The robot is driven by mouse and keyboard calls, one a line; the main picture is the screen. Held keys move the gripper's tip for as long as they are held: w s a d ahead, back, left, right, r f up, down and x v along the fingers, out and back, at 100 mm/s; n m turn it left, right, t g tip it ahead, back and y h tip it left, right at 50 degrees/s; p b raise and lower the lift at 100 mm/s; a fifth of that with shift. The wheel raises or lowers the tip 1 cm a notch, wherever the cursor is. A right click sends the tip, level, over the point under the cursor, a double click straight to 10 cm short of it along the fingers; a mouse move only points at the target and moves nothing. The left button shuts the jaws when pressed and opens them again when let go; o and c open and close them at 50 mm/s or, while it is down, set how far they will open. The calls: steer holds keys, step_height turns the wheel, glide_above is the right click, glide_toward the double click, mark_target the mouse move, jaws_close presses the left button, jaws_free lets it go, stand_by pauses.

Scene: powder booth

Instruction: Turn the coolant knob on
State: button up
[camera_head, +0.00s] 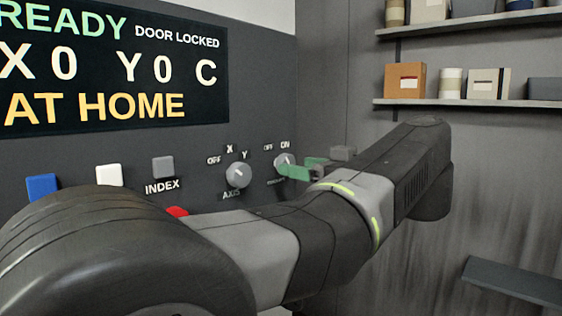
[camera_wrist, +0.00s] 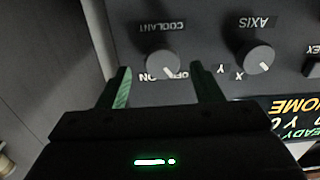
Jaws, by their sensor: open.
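The coolant knob (camera_wrist: 161,64) is a round grey dial with a white pointer line on the dark panel. In the wrist view, which shows the panel upside down, its pointer slants to the lower right, towards the OFF side. The knob is partly visible in the head view (camera_head: 282,160), beside my fingers. My gripper (camera_wrist: 163,82) is open, with one green finger on each side of the knob's area. The green fingers also show in the head view (camera_head: 298,166), close to the panel. I cannot tell whether they touch the knob.
The axis knob (camera_head: 238,175) is just left of the coolant knob. A grey INDEX button (camera_head: 163,167), a white button (camera_head: 109,176), a blue button (camera_head: 42,187) and a red button (camera_head: 178,211) lie further left. A lit display (camera_head: 110,125) is above. Shelves (camera_head: 470,104) hold boxes at right.

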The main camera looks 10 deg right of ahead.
mark_target(283, 158)
steer(key=x, duration=0.3)
steer(key=shift+s+a+p, duration=0.1)
steer(key=shift+a+p, duration=0.05)
steer(key=shift+p, duration=0.15)
steer(key=c, duration=1)
